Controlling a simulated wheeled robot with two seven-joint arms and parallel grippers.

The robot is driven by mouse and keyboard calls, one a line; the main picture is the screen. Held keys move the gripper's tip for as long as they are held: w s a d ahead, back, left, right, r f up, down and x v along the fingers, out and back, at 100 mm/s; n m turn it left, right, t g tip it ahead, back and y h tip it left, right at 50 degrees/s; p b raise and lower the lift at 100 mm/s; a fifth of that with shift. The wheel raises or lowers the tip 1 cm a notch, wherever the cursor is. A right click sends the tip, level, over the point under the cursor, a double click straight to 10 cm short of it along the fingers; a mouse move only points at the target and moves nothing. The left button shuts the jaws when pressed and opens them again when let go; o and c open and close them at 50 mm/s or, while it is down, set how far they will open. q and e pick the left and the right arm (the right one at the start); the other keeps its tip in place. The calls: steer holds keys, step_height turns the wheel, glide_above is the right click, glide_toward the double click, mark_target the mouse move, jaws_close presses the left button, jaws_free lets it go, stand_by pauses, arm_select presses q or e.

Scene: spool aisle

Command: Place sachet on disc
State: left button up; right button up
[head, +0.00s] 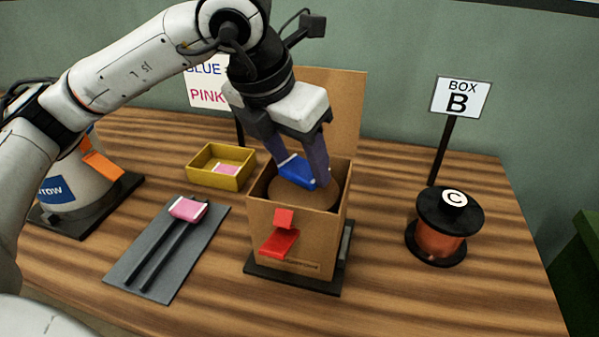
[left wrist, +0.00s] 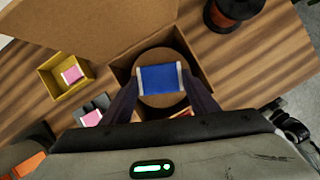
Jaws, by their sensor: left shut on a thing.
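A blue sachet (head: 298,172) with pale end strips is between the fingers of my left gripper (head: 305,170), which is shut on it. The sachet also shows in the left wrist view (left wrist: 161,78). A round brown disc (head: 305,193) lies inside an open cardboard box (head: 262,222); the disc shows beneath the sachet in the left wrist view (left wrist: 160,58). The sachet is over the disc, inside the box opening; I cannot tell whether they touch. Pink sachets lie in a yellow tray (head: 208,178) and on dark rails (head: 187,209). My right gripper is not in view.
The box's lid (head: 345,110) stands up at the back, and a red tab (head: 280,242) sticks out in front. A copper spool marked C (head: 440,240) stands at right, near the BOX B sign (head: 460,97). Bare table lies between box and spool.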

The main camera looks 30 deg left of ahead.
arm_select(q)
steer(key=shift+f, duration=1.3)
steer(key=shift+f, duration=0.2)
steer(key=o, duration=1.1)
steer(key=shift+r, duration=0.1)
steer(key=shift+r, duration=0.25)
steer(key=v, duration=1.1)
steer(key=shift+s+r, duration=0.1)
steer(key=shift+r, duration=0.3)
